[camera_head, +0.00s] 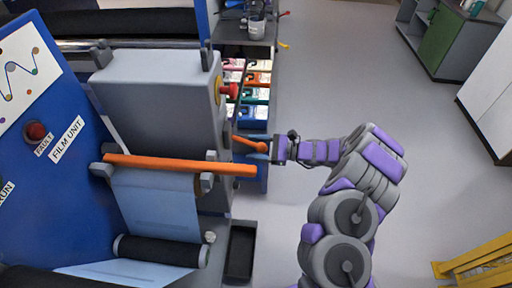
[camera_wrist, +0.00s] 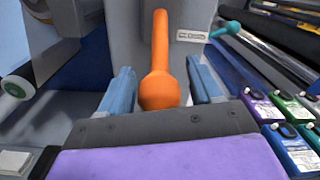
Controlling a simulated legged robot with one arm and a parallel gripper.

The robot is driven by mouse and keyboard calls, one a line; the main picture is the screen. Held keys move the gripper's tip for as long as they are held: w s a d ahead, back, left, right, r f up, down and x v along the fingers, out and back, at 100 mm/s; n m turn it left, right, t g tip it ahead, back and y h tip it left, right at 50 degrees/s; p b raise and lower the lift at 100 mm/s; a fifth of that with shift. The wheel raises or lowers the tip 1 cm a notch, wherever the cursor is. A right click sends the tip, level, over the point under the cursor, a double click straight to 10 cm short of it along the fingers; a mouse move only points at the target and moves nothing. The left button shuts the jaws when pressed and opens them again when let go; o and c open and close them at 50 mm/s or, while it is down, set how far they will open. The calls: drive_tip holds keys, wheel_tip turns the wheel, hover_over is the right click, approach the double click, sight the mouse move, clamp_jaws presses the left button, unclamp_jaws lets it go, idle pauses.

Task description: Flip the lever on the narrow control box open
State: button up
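The orange lever (camera_head: 248,142) sticks out to the right from the side of the tall grey box (camera_head: 163,88), its round knob at the outer end. In the wrist view the lever (camera_wrist: 159,55) points away from me toward a grey face (camera_wrist: 191,15) with a small label. My gripper (camera_head: 277,149) is at the knob. In the wrist view my gripper (camera_wrist: 162,85) has its two blue-grey fingers apart, one on each side of the knob, with gaps visible. The lever's base is partly hidden.
An orange bar (camera_head: 180,165) crosses the film roller in front of the grey box. A blue panel (camera_head: 50,190) with a red button stands at left. A rack of coloured cartridges (camera_head: 250,85) is behind the lever. Open floor (camera_head: 350,70) lies to the right.

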sight(260, 144)
clamp_jaws()
idle(0.4)
drive_tip(key=shift+r, duration=0.15)
drive_tip(key=r+h+p, duration=0.1)
drive_tip(key=p, duration=0.1)
drive_tip(key=r+h+p, duration=0.1)
drive_tip(key=shift+d+r+p, duration=0.1)
drive_tip(key=shift+d+p, duration=0.3)
drive_tip(key=r+h+p, duration=0.1)
drive_tip(key=p, duration=0.2)
drive_tip(key=r+h+p, duration=0.2)
drive_tip(key=p, duration=0.1)
drive_tip(key=shift+d+r, duration=0.15)
drive_tip(key=shift+d, duration=0.2)
wheel_tip(260, 144, up, 2)
drive_tip(key=h+p, duration=0.3)
drive_tip(key=p, duration=0.2)
drive_tip(key=shift+a+r, duration=0.1)
drive_tip(key=shift+a, duration=0.05)
drive_tip(key=h+p, duration=0.1)
drive_tip(key=r+h+p, duration=0.1)
drive_tip(key=p, duration=0.1)
drive_tip(key=shift+a, duration=0.2)
